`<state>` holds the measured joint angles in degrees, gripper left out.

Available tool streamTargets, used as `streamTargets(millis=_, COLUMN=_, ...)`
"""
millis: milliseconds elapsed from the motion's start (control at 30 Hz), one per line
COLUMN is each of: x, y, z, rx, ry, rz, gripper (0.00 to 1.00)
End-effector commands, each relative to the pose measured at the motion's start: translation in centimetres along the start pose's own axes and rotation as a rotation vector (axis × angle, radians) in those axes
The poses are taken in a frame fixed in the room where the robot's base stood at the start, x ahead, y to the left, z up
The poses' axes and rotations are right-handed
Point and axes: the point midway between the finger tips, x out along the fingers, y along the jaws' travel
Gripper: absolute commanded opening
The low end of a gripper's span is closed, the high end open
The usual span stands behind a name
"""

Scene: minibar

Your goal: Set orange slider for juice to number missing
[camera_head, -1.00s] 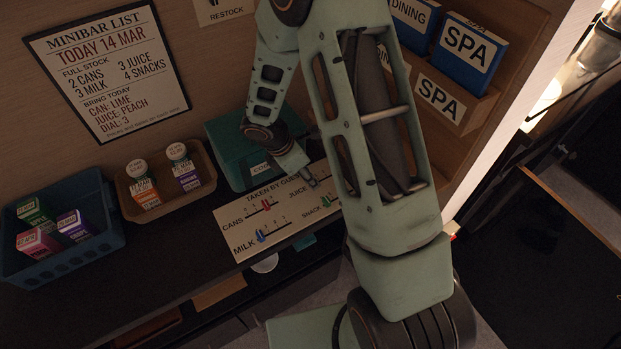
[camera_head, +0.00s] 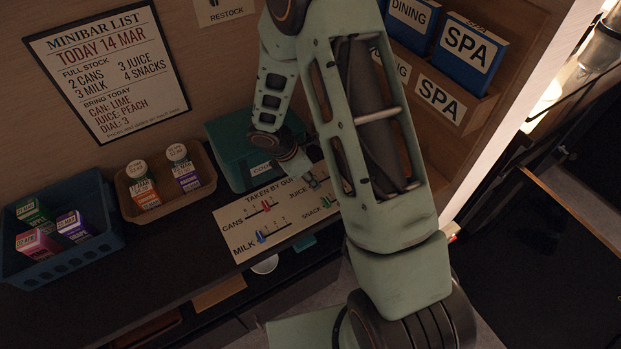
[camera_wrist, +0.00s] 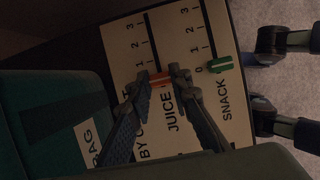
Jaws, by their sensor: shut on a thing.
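The orange juice slider (camera_wrist: 160,79) shows in the wrist view between my fingertips, at the JUICE end of its slot. My gripper (camera_wrist: 158,78) is shut on it, one finger on each side. The slider sits below the printed 1 of its scale; the 0 is hidden by a finger. The sliders' cream panel (camera_head: 246,242) lies on the counter in the head view. There my gripper (camera_head: 314,179) reaches its upper right part, and the orange slider cannot be made out. The minibar list (camera_head: 106,70) asks for 3 juice in full stock.
The green snack slider (camera_wrist: 220,65) is close to the right, beside its 0. The red cans slider (camera_head: 266,206) and blue milk slider (camera_head: 261,237) are on the panel's left. A teal box (camera_head: 228,150) stands behind the panel. A brown tray (camera_head: 205,192) holds two bottles.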

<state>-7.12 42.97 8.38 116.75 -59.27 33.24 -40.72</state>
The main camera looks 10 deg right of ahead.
Motion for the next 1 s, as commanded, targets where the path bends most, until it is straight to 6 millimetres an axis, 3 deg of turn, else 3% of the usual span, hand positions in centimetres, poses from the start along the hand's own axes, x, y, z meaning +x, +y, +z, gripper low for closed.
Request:
streamTargets(millis=167, x=0.0, y=0.1, z=0.2, rx=0.001, ry=0.000, rz=0.001, gripper=0.00)
streamTargets(millis=400, x=1.0, y=0.1, z=2.5, rx=0.001, ry=0.000, rz=0.001, gripper=0.00)
streamTargets(millis=633, x=1.0, y=0.1, z=2.4, rx=-0.001, ry=0.000, rz=0.001, gripper=0.00)
streamTargets(millis=667, x=1.0, y=0.1, z=2.4, rx=-0.001, ry=0.000, rz=0.001, gripper=0.22)
streamTargets(millis=800, x=1.0, y=0.0, z=2.4, rx=-0.001, ry=0.000, rz=0.001, gripper=0.36)
streamTargets(millis=1000, x=1.0, y=0.0, z=2.4, rx=-0.001, ry=0.000, rz=0.000, gripper=0.36)
